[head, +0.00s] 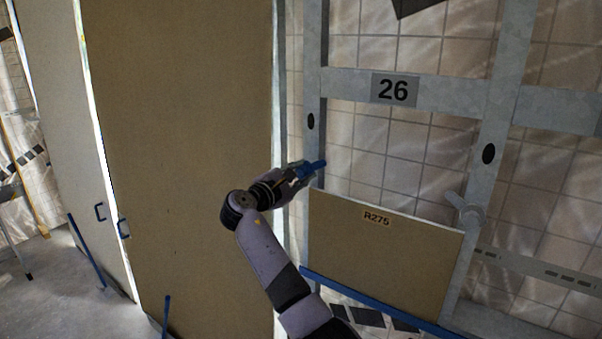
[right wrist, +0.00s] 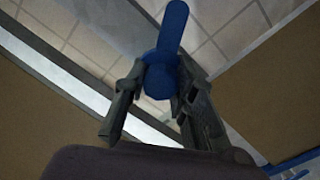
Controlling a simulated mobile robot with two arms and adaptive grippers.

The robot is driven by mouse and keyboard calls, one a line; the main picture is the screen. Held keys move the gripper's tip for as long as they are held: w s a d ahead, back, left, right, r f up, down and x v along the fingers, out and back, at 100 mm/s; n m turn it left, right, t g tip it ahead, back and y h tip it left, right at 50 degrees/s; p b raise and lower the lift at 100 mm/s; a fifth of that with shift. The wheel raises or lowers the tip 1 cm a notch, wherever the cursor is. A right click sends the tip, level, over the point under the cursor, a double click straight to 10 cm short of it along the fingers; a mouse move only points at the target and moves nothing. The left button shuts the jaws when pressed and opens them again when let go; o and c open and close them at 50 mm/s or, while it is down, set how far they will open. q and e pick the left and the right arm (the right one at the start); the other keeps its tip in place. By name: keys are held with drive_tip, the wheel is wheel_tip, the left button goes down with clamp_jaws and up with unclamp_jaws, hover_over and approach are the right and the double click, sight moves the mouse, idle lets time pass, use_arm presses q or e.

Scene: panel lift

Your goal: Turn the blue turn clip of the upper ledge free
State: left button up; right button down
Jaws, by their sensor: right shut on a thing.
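The blue turn clip (head: 316,164) sits on the left upright of the metal frame, just above the top left corner of the tan panel marked R275 (head: 385,255). My right gripper (head: 304,172) is at the clip. In the right wrist view the two fingers of the right gripper (right wrist: 155,95) are shut on the round hub of the blue clip (right wrist: 170,40), and its long wing points up, away from the fingers. The panel rests on a blue lower ledge (head: 375,300). My left gripper is not in view.
A grey turn clip (head: 466,207) is on the right upright by the panel's top right corner. A crossbar labelled 26 (head: 350,84) runs above. A large tan board (head: 180,130) stands close on the left of my right arm.

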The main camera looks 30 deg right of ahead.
drive_tip(key=c, duration=1.4)
unclamp_jaws()
drive_tip(key=shift+a+f, duration=0.1)
drive_tip(key=shift+o, duration=0.4)
drive_tip(key=v, duration=1.2)
drive_tip(key=shift+w, duration=0.1)
